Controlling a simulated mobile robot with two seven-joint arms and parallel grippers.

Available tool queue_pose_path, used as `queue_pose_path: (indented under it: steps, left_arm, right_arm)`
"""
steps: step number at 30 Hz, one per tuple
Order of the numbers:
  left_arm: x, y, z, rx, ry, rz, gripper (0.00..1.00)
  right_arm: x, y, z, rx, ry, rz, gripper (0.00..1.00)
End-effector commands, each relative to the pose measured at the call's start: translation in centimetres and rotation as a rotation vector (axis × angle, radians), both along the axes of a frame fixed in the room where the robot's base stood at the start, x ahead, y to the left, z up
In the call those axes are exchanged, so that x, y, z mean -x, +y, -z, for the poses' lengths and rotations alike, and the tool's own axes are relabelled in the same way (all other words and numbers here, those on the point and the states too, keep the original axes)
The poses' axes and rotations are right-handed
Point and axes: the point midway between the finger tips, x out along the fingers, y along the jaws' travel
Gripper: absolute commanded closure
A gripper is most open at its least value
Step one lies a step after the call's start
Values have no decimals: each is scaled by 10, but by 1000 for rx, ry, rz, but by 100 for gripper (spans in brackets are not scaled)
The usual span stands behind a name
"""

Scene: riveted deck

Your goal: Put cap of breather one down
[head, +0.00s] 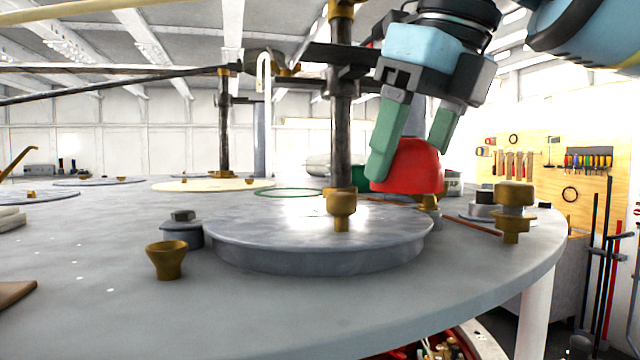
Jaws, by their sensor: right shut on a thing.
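A red dome-shaped cap (412,168) shows right of centre, above the back right edge of the round grey lid (320,228). My right gripper (410,158) comes down from the upper right with its green fingers on either side of the cap and is shut on it. The near finger covers part of the cap's left side. The cap looks roughly upright, with its rim downward. I cannot tell whether its rim touches anything below. My left gripper is not in view.
A dark vertical post (340,130) stands just left of the cap. Brass fittings stand at the lid's centre (341,205), on the deck at front left (167,258) and at the right (513,205). The grey deck (300,310) is clear in front of the lid.

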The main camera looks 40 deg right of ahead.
Motion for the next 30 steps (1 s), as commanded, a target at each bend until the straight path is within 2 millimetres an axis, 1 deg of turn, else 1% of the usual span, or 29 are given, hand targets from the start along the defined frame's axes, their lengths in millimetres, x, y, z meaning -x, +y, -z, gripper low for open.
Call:
queue_pose_path:
  steps: [1,3,9,15,18,22,28,30]
  left_arm:
    - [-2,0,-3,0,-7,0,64]
    - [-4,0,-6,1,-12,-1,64]
    - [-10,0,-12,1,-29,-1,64]
    - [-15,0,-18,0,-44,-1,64]
    - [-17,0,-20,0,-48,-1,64]
    - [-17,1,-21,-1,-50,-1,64]
    - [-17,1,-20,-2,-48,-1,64]
    - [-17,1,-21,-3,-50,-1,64]
  right_arm:
    - [-11,-1,-1,0,3,1,57]
    - [-26,-3,-1,1,2,0,57]
    - [-68,-8,-1,0,0,1,57]
    - [-106,-12,-2,0,-1,1,57]
    - [-119,-14,-2,2,-2,1,57]
    - [-129,-15,-2,1,-3,0,57]
    - [-132,-15,-1,1,-1,-1,57]
    - [-136,-15,-1,1,-1,-1,57]
